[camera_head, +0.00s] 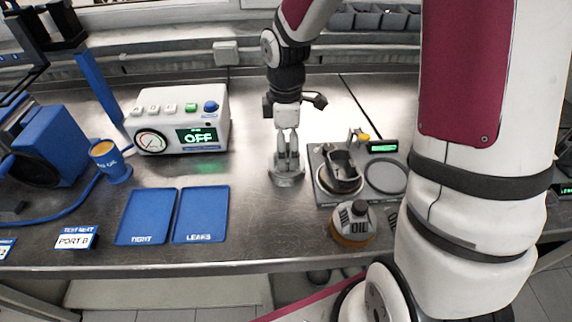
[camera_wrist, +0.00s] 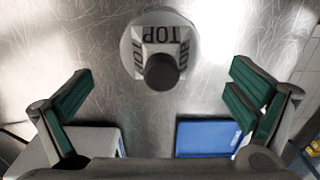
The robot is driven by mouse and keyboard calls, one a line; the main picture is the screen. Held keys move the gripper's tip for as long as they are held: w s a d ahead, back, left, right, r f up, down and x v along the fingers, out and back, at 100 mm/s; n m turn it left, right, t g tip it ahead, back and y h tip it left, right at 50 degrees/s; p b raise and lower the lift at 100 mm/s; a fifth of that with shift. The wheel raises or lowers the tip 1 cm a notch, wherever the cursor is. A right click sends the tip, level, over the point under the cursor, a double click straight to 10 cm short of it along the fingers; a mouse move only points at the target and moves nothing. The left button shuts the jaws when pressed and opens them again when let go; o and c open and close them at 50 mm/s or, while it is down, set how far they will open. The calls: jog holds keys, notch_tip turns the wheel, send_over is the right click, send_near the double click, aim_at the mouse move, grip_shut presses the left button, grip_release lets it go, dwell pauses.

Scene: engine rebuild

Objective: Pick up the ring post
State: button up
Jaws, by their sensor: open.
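A ring post (camera_wrist: 160,46) marked TOP stands upright on the metal bench in the wrist view, with a pale round base, a square block and a dark knob. In the head view its grey base (camera_head: 286,178) shows under my gripper (camera_head: 287,152), which hides much of it. My gripper (camera_wrist: 158,92) is open and empty in the wrist view. Its green-padded fingers are spread wide to left and right, and the post lies between them and toward the top of that picture. A second, similar post (camera_head: 352,225) marked OIL, with an amber base, stands to the right and nearer the bench's front edge.
A grey scale-like unit (camera_head: 325,192) holding a dark metal part (camera_head: 341,172) stands right of my gripper. Two blue mats, TIGHT (camera_head: 147,215) and LEAKS (camera_head: 202,213), lie to the left. A white gauge box (camera_head: 180,119) reading OFF stands behind them. The bench between mats and gripper is clear.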

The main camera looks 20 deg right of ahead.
notch_tip(320, 180, down, 5)
jog(key=shift+s+d+f, duration=0.1)
jog(key=c, duration=1.5)
